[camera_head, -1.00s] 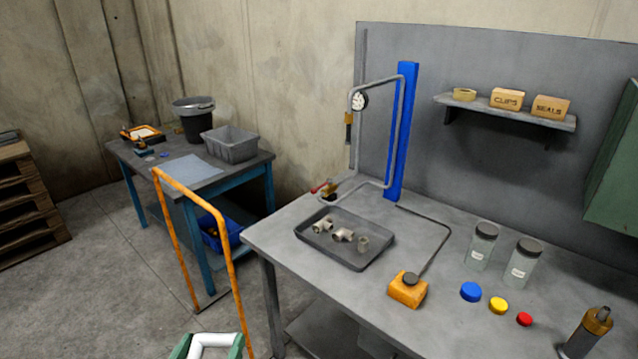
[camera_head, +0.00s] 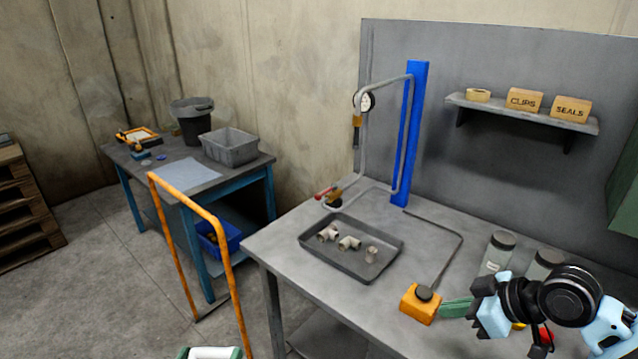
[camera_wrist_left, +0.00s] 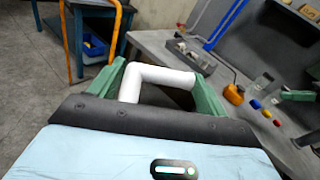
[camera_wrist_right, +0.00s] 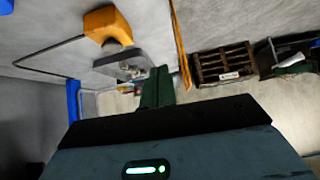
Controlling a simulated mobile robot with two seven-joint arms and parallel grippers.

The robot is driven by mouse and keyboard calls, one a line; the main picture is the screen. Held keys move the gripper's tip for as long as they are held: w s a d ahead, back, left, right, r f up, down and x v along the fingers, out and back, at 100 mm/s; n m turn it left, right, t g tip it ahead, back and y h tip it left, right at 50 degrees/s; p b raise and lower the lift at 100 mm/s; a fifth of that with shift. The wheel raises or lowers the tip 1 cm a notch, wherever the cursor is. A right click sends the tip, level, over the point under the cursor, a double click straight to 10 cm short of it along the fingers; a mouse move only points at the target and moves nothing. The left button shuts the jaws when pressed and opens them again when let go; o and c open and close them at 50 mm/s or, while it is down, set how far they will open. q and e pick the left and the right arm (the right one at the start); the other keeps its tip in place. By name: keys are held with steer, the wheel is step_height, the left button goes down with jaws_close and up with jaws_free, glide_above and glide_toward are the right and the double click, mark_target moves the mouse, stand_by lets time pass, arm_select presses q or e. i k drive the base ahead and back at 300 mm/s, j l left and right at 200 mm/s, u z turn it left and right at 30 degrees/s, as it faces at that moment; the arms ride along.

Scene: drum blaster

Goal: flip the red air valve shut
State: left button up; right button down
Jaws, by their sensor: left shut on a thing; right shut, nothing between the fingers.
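The red air valve (camera_head: 323,194) is a small red lever on a brass body at the foot of the grey pipe loop, at the back left of the workbench. My left gripper (camera_head: 212,354) is at the bottom edge of the head view, far from the valve. It is shut on a white elbow pipe (camera_wrist_left: 160,76), clear in the left wrist view. My right gripper (camera_head: 457,307) is shut and empty, just right of the orange box in the head view. Its green fingers also show in the right wrist view (camera_wrist_right: 158,87). The valve is well left of it.
A dark tray (camera_head: 345,263) with several pipe fittings lies between the valve and the orange box (camera_head: 420,304). A blue post (camera_head: 409,135) carries the pipe loop and gauge (camera_head: 367,101). Two jars (camera_head: 498,252) stand at right. An orange rail (camera_head: 215,235) stands left of the bench.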

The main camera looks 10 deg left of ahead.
mark_target(318, 197)
steer(key=i+j, duration=1.35)
steer(key=i, duration=0.25)
